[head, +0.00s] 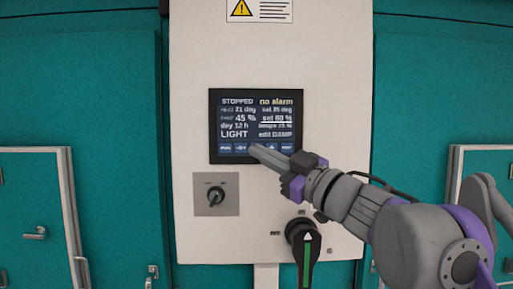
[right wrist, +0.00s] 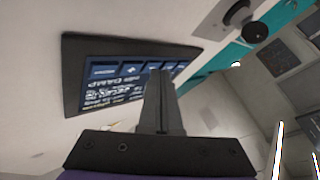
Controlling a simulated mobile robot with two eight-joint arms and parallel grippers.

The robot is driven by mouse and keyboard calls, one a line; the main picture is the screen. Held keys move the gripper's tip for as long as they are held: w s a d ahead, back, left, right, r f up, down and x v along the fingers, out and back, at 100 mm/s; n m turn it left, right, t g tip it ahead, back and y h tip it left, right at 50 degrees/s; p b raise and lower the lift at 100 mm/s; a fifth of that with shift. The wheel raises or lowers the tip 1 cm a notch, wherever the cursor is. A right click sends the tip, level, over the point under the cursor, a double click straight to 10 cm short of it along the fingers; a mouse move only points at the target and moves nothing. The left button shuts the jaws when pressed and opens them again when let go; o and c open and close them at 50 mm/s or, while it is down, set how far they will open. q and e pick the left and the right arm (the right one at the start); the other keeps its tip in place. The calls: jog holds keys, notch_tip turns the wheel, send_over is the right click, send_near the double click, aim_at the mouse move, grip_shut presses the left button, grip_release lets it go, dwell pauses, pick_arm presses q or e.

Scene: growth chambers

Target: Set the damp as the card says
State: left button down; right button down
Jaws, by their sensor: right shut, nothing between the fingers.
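The control screen (head: 254,120) is a dark panel with blue soft keys along its bottom edge. It reads STOPPED, no alarm, 45 %, "set 80 %" underlined, and "edit DAMP". My right gripper (head: 256,149) is shut and empty, its fingertips in front of the bottom key row, covering part of a middle key. Whether it touches cannot be told. In the right wrist view the shut fingers (right wrist: 160,75) lie over the key row of the screen (right wrist: 120,88). No card that gives a damp setting is seen. My left gripper is not in view.
Below the screen are a small rotary switch (head: 215,196) and a large black handle with a green stripe (head: 305,246). A warning label (head: 259,10) is above. Teal chamber walls with white-framed doors (head: 35,215) flank the pale panel.

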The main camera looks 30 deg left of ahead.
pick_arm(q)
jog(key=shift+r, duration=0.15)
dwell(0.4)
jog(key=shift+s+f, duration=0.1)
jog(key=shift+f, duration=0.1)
pick_arm(e)
jog(key=shift+s+d, duration=0.35)
jog(key=shift+s, duration=0.3)
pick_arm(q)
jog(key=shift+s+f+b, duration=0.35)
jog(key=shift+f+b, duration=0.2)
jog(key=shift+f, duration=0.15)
pick_arm(e)
jog(key=s+d, duration=0.1)
jog(key=s, duration=0.1)
jog(key=s+d, duration=0.1)
jog(key=s, duration=0.1)
jog(key=shift+s+d, duration=0.1)
jog(key=shift+d, duration=0.2)
